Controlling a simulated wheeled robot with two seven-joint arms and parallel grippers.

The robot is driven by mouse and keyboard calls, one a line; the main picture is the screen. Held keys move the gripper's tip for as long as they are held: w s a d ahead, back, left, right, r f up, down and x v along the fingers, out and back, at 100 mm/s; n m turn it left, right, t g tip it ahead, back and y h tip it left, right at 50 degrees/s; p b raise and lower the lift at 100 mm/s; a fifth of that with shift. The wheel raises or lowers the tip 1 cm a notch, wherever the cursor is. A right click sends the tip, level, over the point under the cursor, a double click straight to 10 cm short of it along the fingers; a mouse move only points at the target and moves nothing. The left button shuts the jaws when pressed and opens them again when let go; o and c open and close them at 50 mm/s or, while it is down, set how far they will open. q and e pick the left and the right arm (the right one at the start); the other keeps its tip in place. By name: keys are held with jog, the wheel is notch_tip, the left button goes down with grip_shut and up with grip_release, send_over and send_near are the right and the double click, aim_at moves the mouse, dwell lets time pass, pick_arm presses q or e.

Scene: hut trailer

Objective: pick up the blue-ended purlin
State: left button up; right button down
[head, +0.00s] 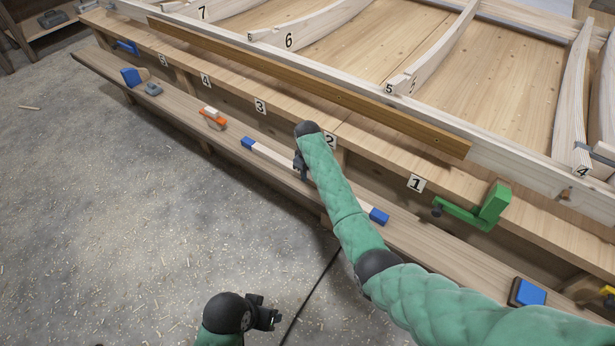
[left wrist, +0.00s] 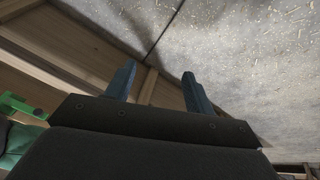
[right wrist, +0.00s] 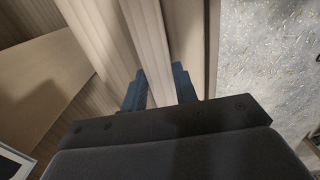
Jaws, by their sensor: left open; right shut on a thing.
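The blue-ended purlin is a pale wooden bar (head: 270,155) with a blue end at its left and another at its right. It is at the low bench along the front of the trailer, with its middle hidden behind my right arm. My right gripper (head: 300,166) is shut on it near the middle. In the right wrist view the pale purlin (right wrist: 152,50) runs between the two fingers. I cannot tell whether it is clear of the bench. My left gripper (head: 268,312) is open and empty over the floor; its spread fingers show in the left wrist view (left wrist: 158,88).
The low bench (head: 430,243) also holds an orange-and-white tool (head: 212,118), a blue block (head: 131,77) and a blue-topped block (head: 527,293). A green clamp (head: 480,207) is on the trailer edge by label 1. A brown beam (head: 300,80) lies above. The floor (head: 130,220) is open.

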jog(key=shift+r, duration=0.1)
notch_tip(320, 180, up, 9)
jog(key=shift+f+b, duration=0.2)
jog(key=shift+b, duration=0.15)
pick_arm(q)
jog(key=shift+w+d+f, duration=0.25)
jog(key=shift+d+f, duration=0.25)
jog(key=shift+d, duration=0.05)
pick_arm(e)
jog(key=shift+r, duration=0.6)
